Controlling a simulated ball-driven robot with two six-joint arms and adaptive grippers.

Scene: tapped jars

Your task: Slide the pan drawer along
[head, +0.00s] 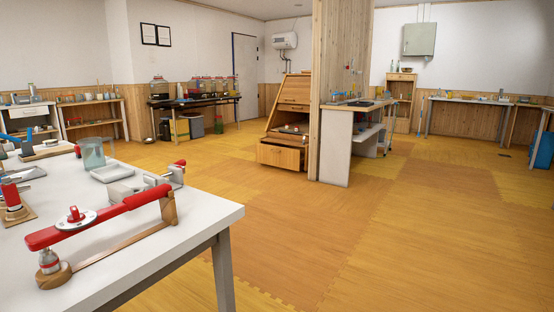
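A sloped wooden cabinet (294,92) stands on the floor at mid-distance, left of a wood-clad pillar in the head view. Its lowest drawer (281,157) sticks out toward me and has a small dark pull on its front. Just above it is an open level with small objects on it, too small to make out. Another drawer front higher up looks closed. I cannot tell which of these is the pan drawer. Neither of my grippers shows in the head view.
A white table (205,213) fills the near left, bearing a red-armed device (100,216) and a glass jar (92,153). A counter (335,147) stands right of the pillar (341,50). A dark bench (195,101) with jars stands behind. The centre floor (300,235) is clear.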

